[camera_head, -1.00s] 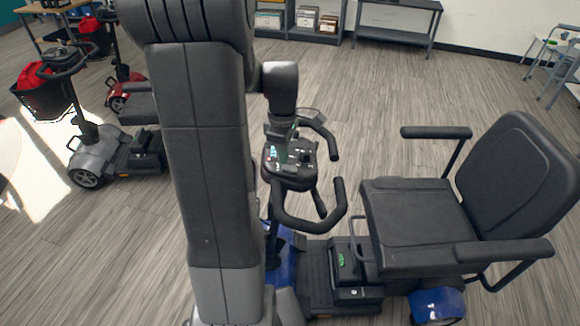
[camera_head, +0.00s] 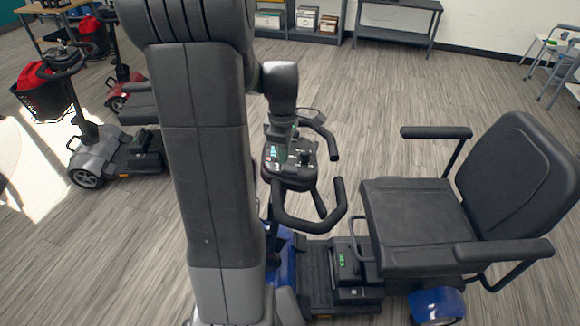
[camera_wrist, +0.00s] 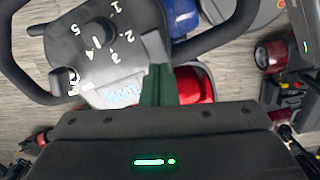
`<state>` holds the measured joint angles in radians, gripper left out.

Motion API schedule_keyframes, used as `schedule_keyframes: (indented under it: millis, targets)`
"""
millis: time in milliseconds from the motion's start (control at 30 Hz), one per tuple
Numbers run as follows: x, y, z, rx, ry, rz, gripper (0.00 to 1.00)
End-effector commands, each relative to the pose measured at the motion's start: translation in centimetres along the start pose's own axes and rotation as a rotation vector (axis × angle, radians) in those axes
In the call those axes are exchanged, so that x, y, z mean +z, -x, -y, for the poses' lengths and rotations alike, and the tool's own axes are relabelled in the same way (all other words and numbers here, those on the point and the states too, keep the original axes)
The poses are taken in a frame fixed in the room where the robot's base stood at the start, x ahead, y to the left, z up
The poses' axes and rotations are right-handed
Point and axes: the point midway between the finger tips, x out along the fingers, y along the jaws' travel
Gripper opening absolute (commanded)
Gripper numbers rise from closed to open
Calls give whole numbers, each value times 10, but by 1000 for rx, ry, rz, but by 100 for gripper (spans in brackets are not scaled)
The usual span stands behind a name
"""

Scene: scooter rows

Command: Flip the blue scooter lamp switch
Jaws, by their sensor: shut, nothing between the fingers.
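The blue scooter (camera_head: 437,305) stands in the middle and right of the head view, with its black seat facing the tiller. Its dark control console (camera_head: 278,172) lies just below my gripper (camera_head: 294,150), partly hidden by it. In the wrist view the console (camera_wrist: 75,50) shows a round dial (camera_wrist: 98,33) with numbers around it. A small dark switch with white marks (camera_wrist: 73,82) sits near the console's lower left edge. A pale blue lit display (camera_wrist: 120,93) is beside it. My gripper's green fingers (camera_wrist: 157,86) are shut and empty, at the console's right edge. Contact is unclear.
Black handlebars (camera_head: 308,222) curve around the console, close to my gripper. A grey scooter (camera_head: 105,155) and a red scooter (camera_head: 118,95) stand at the left. Shelves (camera_head: 310,22) and a dark table (camera_head: 398,22) are at the back. Open floor lies behind the blue scooter.

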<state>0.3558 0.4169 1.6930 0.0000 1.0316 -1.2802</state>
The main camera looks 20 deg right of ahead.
Motion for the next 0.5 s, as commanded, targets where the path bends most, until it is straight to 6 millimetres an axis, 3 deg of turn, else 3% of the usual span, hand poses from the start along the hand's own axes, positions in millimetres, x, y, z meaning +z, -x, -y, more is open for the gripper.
schedule_keyframes:
  millis: [500]
  targets:
    - [0, -5, 0, 0, 0, 0, 0]
